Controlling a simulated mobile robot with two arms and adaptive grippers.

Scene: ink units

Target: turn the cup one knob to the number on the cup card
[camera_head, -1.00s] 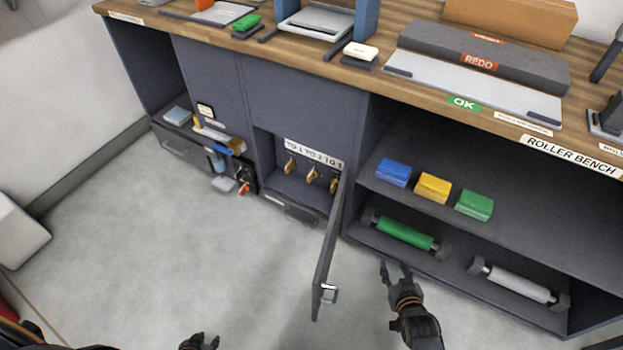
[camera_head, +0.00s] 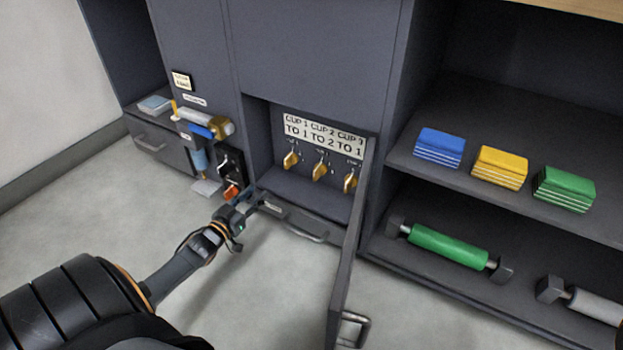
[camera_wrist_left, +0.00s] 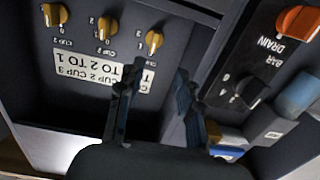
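The cup one knob (camera_head: 290,159) is a small gold knob, leftmost of three in the open cabinet bay; in the left wrist view (camera_wrist_left: 154,42) it is on the right, upside down. The cup two knob (camera_head: 320,170) and cup three knob (camera_head: 350,181) sit beside it. The white cup card (camera_head: 323,135) above reads cup 1 to 1, cup 2 to 2, cup 3 to 1. My left gripper (camera_head: 260,199) is at the bay's lower left front, fingers apart and empty, short of the knob (camera_wrist_left: 155,75). The knob's exact setting is too small to tell. My right gripper is out of view.
An open door (camera_head: 346,255) stands out at the bay's right. A black bar knob (camera_wrist_left: 243,92) and orange drain knob (camera_wrist_left: 298,22) are on the neighbouring panel. A handled drawer front (camera_head: 300,222) lies below the bay.

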